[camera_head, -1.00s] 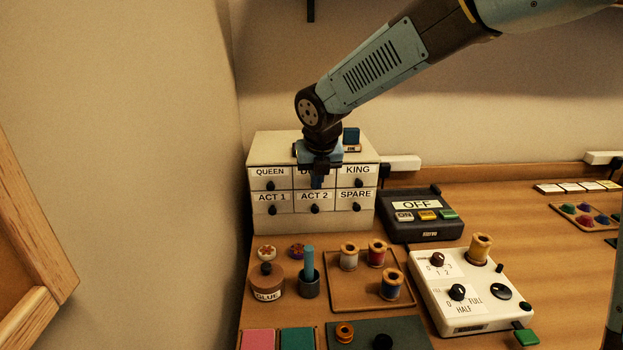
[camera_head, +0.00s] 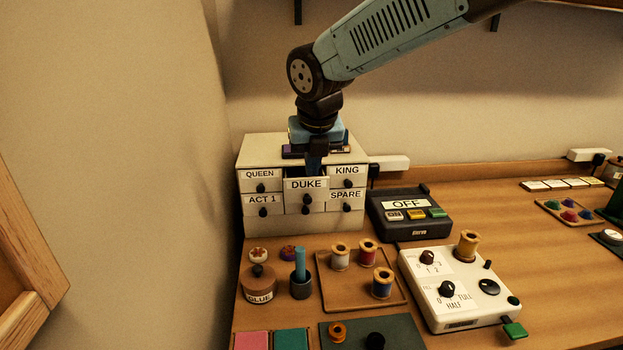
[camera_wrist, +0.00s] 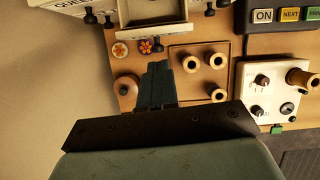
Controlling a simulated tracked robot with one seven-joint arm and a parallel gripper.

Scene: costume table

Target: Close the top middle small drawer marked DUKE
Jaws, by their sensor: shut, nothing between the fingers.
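The small drawer marked DUKE (camera_head: 306,190), top middle of the white cabinet (camera_head: 290,228), stands pulled out. Its front juts forward of QUEEN and KING and covers the label of the drawer below. The wrist view shows the open drawer (camera_wrist: 155,30) at the top edge, with its front and part of its inside. My gripper (camera_head: 316,170) is shut and empty, pointing down by the top edge of the DUKE front. The head view does not settle whether the tips are above or behind that front. Its dark fingers (camera_wrist: 158,70) show in the wrist view.
QUEEN (camera_head: 260,174) and KING (camera_head: 347,170) drawers flank DUKE and look shut. A dark OFF box (camera_head: 405,228) stands right of the cabinet. A glue pot (camera_head: 259,285), a blue peg in a cup (camera_head: 300,270) and a spool tray (camera_head: 325,295) stand in front.

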